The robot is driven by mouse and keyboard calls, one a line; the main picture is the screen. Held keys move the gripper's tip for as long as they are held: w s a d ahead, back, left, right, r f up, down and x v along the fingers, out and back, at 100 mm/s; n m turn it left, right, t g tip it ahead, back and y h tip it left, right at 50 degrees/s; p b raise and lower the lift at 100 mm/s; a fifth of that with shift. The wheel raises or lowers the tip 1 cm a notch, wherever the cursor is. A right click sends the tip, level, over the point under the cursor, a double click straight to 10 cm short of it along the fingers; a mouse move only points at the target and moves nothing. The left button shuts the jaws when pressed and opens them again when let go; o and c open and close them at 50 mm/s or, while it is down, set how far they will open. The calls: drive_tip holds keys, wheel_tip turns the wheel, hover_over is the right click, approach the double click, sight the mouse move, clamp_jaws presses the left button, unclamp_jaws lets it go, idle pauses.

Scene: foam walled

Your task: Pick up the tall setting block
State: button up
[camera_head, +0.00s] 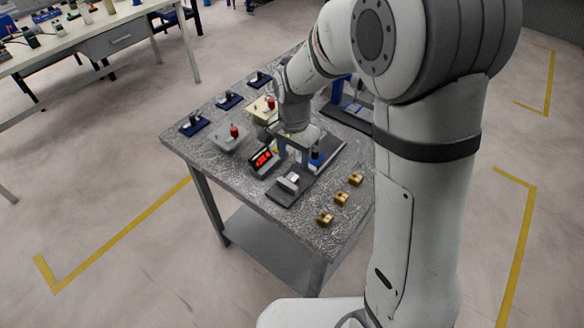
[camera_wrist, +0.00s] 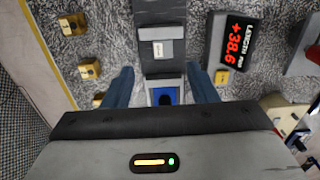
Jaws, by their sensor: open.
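My gripper (camera_wrist: 160,70) is open, with its two blue-grey fingers apart over a grey gauge fixture (camera_wrist: 163,68). It also shows in the head view (camera_head: 294,152), pointing down over the table. A blue piece (camera_wrist: 163,97) sits in the fixture, between the fingers in the wrist view and partly cut off by the gripper body. It seems to be the blue piece (camera_head: 317,157) on the fixture in the head view. Three brass blocks (camera_head: 325,218) stand in a row to the right of the fixture. I cannot tell which piece is the tall setting block.
A display (camera_wrist: 237,43) reading LENGTH +38.6 stands beside the fixture. A grey block with a red knob (camera_head: 233,134) and dark blue holders (camera_head: 194,123) stand on the left of the table (camera_head: 215,168). Another stand (camera_head: 352,105) is behind, partly hidden by my arm.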

sight(293, 177)
drive_tip(key=shift+w+a+f, duration=0.1)
drive_tip(key=shift+a+f, duration=0.15)
drive_tip(key=shift+f, duration=0.2)
drive_tip(key=f, duration=0.3)
drive_tip(key=f+p, duration=0.1)
drive_tip(key=f, duration=0.3)
drive_tip(key=shift+w+d+f+p, duration=0.1)
drive_tip(key=shift+w+f+p, duration=0.1)
drive_tip(key=shift+f+p, duration=0.1)
clamp_jaws()
